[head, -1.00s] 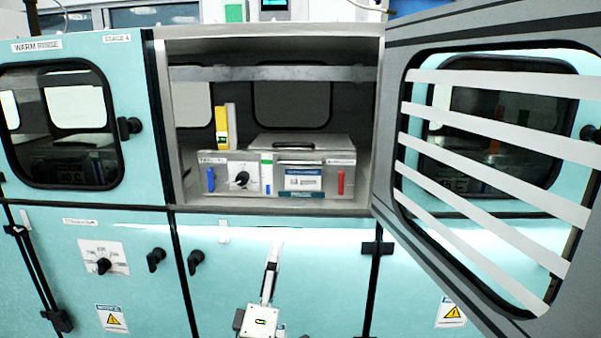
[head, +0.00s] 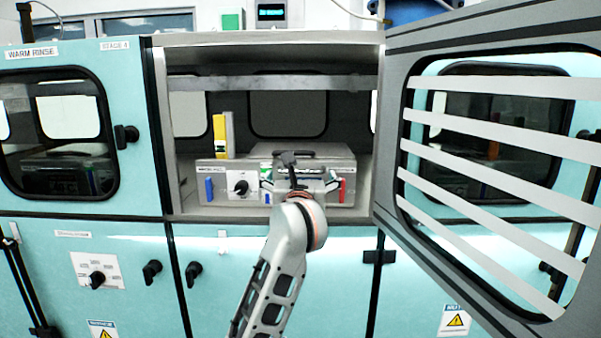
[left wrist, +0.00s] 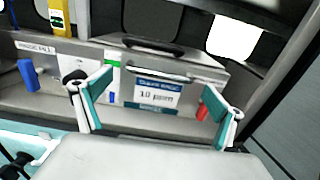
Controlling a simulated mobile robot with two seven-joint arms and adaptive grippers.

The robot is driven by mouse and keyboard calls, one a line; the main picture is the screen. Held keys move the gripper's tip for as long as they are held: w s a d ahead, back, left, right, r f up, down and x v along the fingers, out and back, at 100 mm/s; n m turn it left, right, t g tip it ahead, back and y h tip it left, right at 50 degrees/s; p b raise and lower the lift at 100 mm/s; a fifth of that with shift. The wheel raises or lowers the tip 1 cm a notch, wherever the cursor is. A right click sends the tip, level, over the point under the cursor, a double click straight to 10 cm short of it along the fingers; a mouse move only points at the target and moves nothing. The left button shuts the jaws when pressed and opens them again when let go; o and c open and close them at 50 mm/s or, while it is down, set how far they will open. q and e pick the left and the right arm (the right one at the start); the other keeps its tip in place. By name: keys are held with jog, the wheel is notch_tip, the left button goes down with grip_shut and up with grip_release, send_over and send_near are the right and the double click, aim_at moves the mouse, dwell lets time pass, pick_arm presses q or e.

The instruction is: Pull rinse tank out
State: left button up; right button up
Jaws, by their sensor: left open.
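The rinse tank (head: 345,165) is a grey metal box with a black lid handle, inside the open cabinet bay. In the left wrist view the rinse tank (left wrist: 190,72) shows a bar handle (left wrist: 150,75) above a white and blue label (left wrist: 157,95), with a red lever (left wrist: 203,110) at its right. My left gripper (head: 300,180) is in front of the tank's face and hides much of it. In the left wrist view my left gripper (left wrist: 157,108) is open, its two fingers spread either side of the label. I cannot tell whether it touches the tank. My right gripper is not in view.
The cabinet door (head: 395,120) stands open on the right. A panel with a blue lever (head: 209,188) and black knob (head: 241,187) is left of the tank. A yellow item (head: 220,135) stands behind it. The closed warm rinse door (head: 135,100) is at left.

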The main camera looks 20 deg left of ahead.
aim_at(300, 172)
pick_arm(q)
jog(key=shift+x, duration=2.1)
jog(key=c, duration=1.3)
jog(key=shift+s, duration=0.1)
